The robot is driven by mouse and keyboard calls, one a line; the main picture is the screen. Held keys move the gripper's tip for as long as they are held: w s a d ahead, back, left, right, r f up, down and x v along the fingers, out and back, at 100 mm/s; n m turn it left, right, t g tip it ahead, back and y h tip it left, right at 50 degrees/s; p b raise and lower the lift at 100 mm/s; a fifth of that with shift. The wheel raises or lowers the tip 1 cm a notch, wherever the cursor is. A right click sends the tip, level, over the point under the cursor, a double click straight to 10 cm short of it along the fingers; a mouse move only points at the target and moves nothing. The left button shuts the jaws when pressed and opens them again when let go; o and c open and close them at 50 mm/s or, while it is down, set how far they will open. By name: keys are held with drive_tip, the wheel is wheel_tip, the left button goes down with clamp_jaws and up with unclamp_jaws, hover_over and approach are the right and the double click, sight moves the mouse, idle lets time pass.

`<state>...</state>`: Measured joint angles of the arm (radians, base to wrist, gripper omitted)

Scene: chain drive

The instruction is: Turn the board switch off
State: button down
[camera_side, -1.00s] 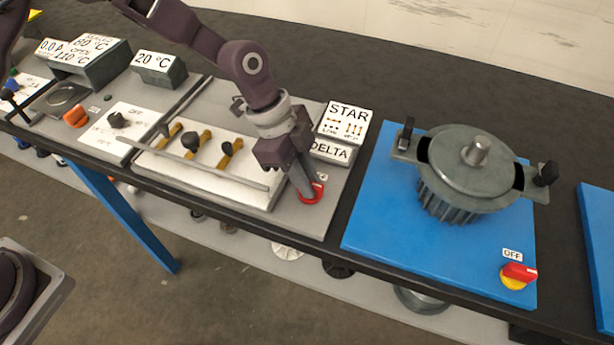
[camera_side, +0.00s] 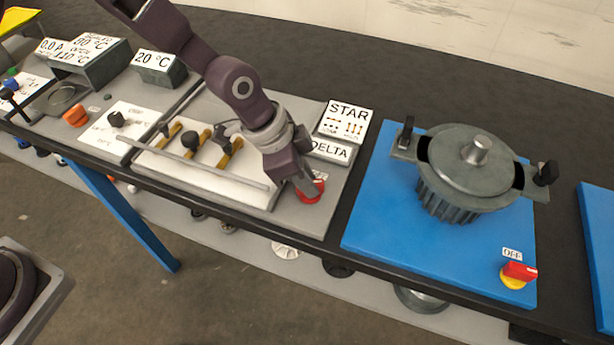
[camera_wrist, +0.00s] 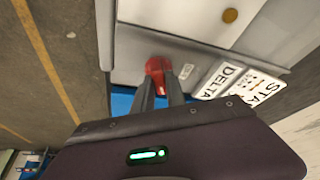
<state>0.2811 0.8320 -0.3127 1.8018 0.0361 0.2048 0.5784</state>
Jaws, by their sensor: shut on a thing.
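The board switch, a red rotary knob (camera_side: 311,190), sits near the front right corner of the grey board (camera_side: 318,218), below the DELTA plate. My gripper (camera_side: 307,190) reaches down onto it with its fingers tilted, and is shut on the knob. In the wrist view the red knob (camera_wrist: 157,66) shows between my two fingertips (camera_wrist: 160,86). A small white label (camera_wrist: 186,71) lies beside it, its text too small to read. The fingers hide part of the knob, so its setting is unclear.
STAR (camera_side: 347,119) and DELTA (camera_side: 330,150) plates stand just behind the knob. A rail and yellow-based levers (camera_side: 230,152) lie to the left.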

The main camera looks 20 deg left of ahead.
drive_tip(key=n+t, duration=0.1)
drive_tip(key=n, duration=0.2)
drive_tip(key=n+y, duration=0.1)
drive_tip(key=n, duration=0.2)
drive_tip(key=shift+s+d+t+y, duration=0.15)
drive_tip(key=shift+t+y, duration=0.15)
drive_tip(key=shift+t, duration=0.1)
drive_tip(key=n+y, duration=0.1)
drive_tip(key=n, duration=0.2)
drive_tip(key=n+y, duration=0.1)
drive_tip(key=n, duration=0.2)
drive_tip(key=shift+d, duration=0.1)
drive_tip(key=c, duration=1.4)
unclamp_jaws()
drive_tip(key=shift+o, duration=0.2)
drive_tip(key=v, duration=0.7)
drive_tip(key=shift+s, duration=0.2)
